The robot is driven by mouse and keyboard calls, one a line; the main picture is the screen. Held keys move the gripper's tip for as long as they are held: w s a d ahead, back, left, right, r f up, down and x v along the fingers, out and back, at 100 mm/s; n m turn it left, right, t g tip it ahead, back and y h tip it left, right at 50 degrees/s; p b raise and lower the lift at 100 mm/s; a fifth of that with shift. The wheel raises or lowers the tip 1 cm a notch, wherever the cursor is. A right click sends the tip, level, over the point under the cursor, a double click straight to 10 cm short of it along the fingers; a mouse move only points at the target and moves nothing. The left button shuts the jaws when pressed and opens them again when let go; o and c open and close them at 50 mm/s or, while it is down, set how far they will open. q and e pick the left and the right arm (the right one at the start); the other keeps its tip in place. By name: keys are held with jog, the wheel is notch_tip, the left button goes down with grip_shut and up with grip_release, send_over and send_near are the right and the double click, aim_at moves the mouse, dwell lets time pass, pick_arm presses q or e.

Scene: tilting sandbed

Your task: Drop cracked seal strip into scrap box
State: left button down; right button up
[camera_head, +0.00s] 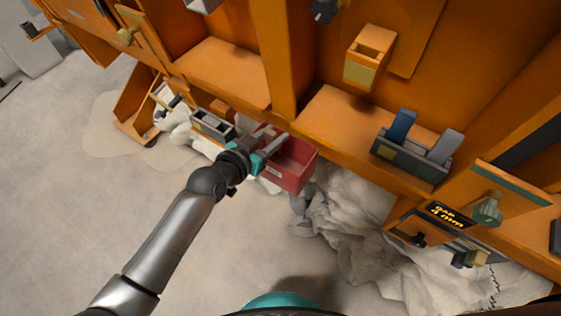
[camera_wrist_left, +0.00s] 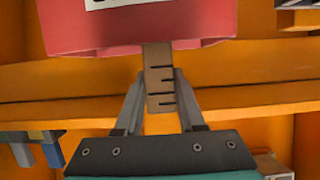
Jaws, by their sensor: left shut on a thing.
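The cracked seal strip (camera_wrist_left: 159,82) is a short brown strip with dark notches along one edge. In the left wrist view it stands between the two grey fingers of my left gripper (camera_wrist_left: 159,76), which is shut on it. The red box (camera_head: 290,168) with a pale label, apparently the scrap box, stands open at the shelf edge. Its red wall (camera_wrist_left: 130,28) fills the top of the wrist view, and the strip's upper end overlaps its lower edge. In the head view my left gripper (camera_head: 268,147) is at the box's left side. My right gripper is not in view.
A grey slotted holder (camera_head: 212,126) stands left of the gripper. An orange shelf unit (camera_head: 330,112) runs behind, with a dark rack (camera_head: 410,160) holding blue and grey pieces. Crumpled white cloth (camera_head: 345,215) lies below the box. The floor (camera_head: 80,200) at left is clear.

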pick_arm(q)
jog(key=shift+c, duration=2.2)
grip_release()
jog(key=p+v, duration=0.3)
jog(key=v, duration=1.2)
jog(key=shift+p, duration=0.35)
jog(key=shift+a, duration=0.1)
